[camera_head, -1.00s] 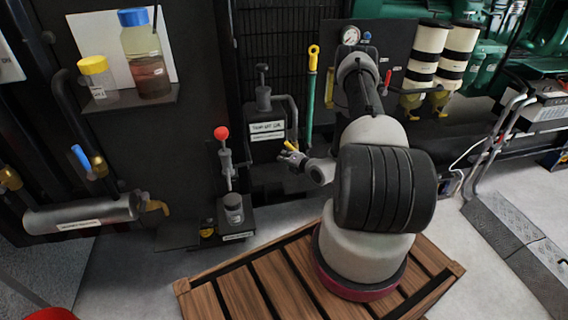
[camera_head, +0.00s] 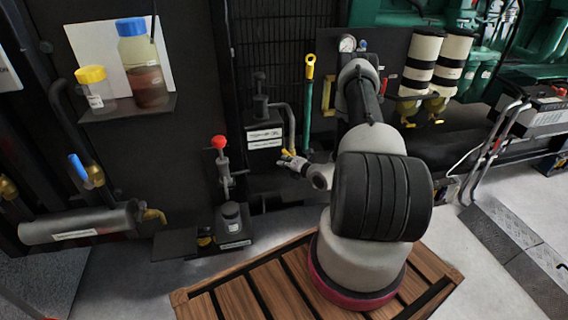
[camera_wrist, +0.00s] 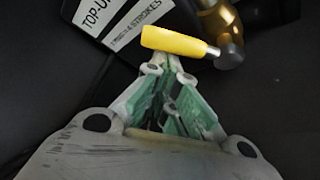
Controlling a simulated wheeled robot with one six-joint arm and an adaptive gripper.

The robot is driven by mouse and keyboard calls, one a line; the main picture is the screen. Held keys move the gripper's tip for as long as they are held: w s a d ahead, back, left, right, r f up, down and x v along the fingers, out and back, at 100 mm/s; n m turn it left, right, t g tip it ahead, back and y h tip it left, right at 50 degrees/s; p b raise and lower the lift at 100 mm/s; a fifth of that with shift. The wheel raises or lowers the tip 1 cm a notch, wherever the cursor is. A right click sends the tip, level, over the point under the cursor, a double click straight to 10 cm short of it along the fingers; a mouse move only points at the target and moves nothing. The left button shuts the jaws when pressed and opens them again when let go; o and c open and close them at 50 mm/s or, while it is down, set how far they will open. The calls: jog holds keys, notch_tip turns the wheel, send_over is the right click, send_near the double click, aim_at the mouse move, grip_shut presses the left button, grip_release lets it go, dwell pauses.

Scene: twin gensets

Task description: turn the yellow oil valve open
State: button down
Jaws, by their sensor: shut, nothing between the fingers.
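The valve's yellow lever (camera_wrist: 174,41) lies nearly level across the wrist view, joined by a short metal stem to a brass body (camera_wrist: 220,30). In the head view the yellow lever (camera_head: 288,154) is small, beside the black box with a white label. My gripper (camera_wrist: 170,62) is shut and empty, its fingertips right at the lever's lower edge. I cannot tell whether they touch it. In the head view my gripper (camera_head: 292,160) points left at the valve, and the brass body is hard to make out there.
A red-knobbed hand pump (camera_head: 221,165) stands to the left. A yellow-ringed green rod (camera_head: 309,90) rises behind my gripper. White filters (camera_head: 421,62) with yellow taps are at the back right. A wooden pallet (camera_head: 240,292) lies under my arm. A shelf (camera_head: 130,106) holds bottles.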

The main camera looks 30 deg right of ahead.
aim_at(287, 153)
jog(key=shift+d+r+m, duration=0.15)
jog(key=shift+r+m, duration=0.05)
jog(key=shift+m, duration=0.1)
jog(key=d+r+m+t, duration=0.1)
jog(key=d+r+m+t+y, duration=0.1)
jog(key=m, duration=0.1)
jog(key=shift+s+d+m+y, duration=0.2)
jog(key=shift+s+m+y, duration=0.1)
jog(key=shift+s, duration=0.05)
jog(key=shift+d+r, duration=0.1)
dwell(0.8)
